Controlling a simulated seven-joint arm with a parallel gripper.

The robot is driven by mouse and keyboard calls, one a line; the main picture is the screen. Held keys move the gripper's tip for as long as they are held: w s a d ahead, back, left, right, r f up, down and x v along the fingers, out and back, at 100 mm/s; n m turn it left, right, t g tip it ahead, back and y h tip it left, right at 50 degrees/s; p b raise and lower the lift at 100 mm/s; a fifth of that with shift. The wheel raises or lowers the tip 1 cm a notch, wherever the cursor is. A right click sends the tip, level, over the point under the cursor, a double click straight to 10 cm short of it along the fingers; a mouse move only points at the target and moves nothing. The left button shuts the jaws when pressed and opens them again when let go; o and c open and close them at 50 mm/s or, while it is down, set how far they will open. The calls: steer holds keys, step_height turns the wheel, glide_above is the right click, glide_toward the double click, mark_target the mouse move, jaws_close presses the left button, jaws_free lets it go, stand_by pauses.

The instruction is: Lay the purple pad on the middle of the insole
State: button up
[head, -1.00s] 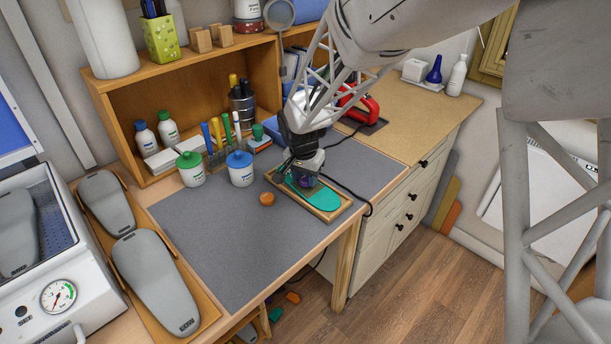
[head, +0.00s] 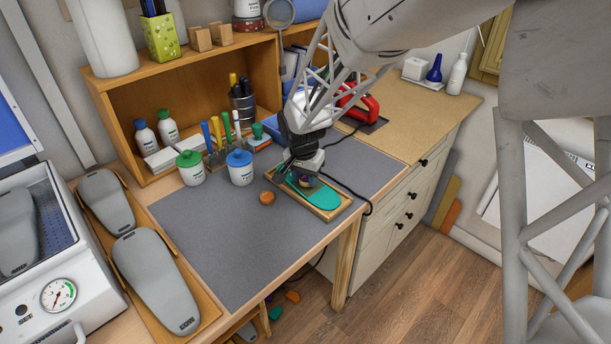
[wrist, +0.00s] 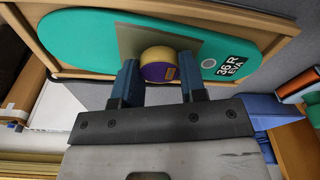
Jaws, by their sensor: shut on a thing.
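The purple pad (wrist: 157,72), round with a yellowish face, sits between the two fingers of my gripper (wrist: 159,80), which is shut on it. It shows small and mostly hidden under my gripper (head: 304,177) in the head view. The teal insole (wrist: 88,38) lies in a shallow wooden tray (head: 337,212), its bare end (head: 319,198) toward the lower right. A grey square patch (wrist: 130,40) covers the insole's middle, behind the pad in the wrist view. I cannot tell whether the pad touches it.
An orange-brown round piece (head: 267,198) lies left of the tray on the grey mat (head: 230,235). White jars with blue (head: 240,168) and green (head: 190,168) lids stand behind it. A black cable runs right of the tray. The front of the mat is clear.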

mark_target(306, 179)
stand_by(0.3)
steer(key=o, duration=1.4)
steer(key=shift+r, duration=0.15)
steer(key=shift+r, duration=3.85)
